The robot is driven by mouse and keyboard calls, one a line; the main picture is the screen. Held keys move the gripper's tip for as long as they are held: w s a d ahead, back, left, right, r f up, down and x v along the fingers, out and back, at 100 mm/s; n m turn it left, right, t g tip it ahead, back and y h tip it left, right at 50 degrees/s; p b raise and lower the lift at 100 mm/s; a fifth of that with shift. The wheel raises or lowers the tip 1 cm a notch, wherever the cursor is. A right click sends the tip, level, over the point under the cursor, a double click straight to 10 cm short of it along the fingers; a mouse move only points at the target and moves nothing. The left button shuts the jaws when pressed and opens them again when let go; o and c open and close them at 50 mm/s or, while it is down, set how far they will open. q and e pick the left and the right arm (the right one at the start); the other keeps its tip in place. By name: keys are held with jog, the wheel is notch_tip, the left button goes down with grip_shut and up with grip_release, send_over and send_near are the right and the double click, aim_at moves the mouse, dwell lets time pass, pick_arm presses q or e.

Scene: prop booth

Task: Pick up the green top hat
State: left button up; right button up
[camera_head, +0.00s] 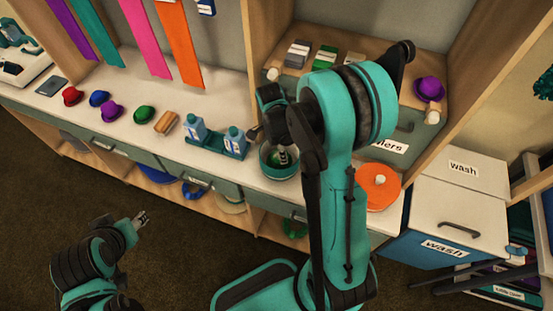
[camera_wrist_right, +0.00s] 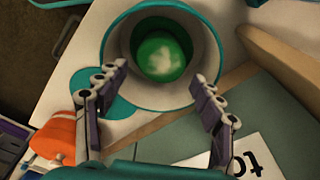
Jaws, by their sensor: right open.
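A round green object with a pale blotch on top (camera_wrist_right: 160,57) lies inside a teal-rimmed round container (camera_wrist_right: 112,52) with a pale inner wall. I cannot tell from its shape whether it is the top hat. In the head view the container (camera_head: 264,165) stands on the counter, its contents partly hidden by my right gripper (camera_head: 283,154). My right gripper (camera_wrist_right: 160,78) is open and empty, its fingers near the container's near rim.
Blue bottles (camera_head: 235,141) stand left of the container. A purple hat (camera_head: 429,89) sits on the raised shelf.

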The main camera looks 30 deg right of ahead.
notch_tip(320, 180, down, 5)
jog(key=shift+a+f+b, duration=0.1)
jog(key=shift+b, duration=0.85)
jog(key=c, duration=0.7)
jog(key=shift+r, duration=0.2)
